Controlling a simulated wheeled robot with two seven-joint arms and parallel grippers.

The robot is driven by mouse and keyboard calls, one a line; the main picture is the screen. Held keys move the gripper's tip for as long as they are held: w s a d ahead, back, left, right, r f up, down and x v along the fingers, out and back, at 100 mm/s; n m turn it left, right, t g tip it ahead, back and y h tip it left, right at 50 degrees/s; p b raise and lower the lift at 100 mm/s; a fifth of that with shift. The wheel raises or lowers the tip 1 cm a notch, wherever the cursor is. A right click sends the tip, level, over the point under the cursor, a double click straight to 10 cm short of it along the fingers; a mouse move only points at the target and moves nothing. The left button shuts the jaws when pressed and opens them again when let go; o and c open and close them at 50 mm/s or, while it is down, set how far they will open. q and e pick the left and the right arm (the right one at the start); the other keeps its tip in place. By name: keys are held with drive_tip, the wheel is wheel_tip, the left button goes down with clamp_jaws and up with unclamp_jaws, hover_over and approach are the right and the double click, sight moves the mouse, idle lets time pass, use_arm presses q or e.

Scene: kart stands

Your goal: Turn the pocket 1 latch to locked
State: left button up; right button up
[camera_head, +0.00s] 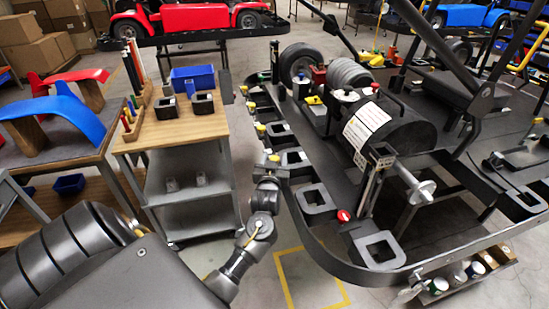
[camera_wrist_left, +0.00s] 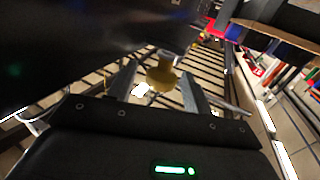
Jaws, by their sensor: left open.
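My left gripper (camera_head: 271,165) is at the kart's left side rail. It is open, with its two fingers spread in the left wrist view (camera_wrist_left: 160,78). A yellow latch knob (camera_wrist_left: 163,74) with a grey top sits between the fingers; I cannot tell whether they touch it. In the head view a yellow knob (camera_head: 273,158) shows at the gripper's tip, beside a black square pocket (camera_head: 295,160). No readable label tells which pocket is pocket 1. My right gripper is not in view.
More pockets line the kart's rail, with a yellow knob (camera_head: 260,128) farther back and a red knob (camera_head: 343,215) nearer. A wooden-topped cart (camera_head: 185,128) with a blue bin (camera_head: 193,78) stands close on the left. Floor with yellow tape (camera_head: 285,285) is clear in front.

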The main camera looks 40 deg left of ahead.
use_arm(q)
drive_tip(key=shift+w+a, duration=0.1)
drive_tip(key=shift+w, duration=0.05)
drive_tip(key=shift+c, duration=0.2)
drive_tip(key=c, duration=0.9)
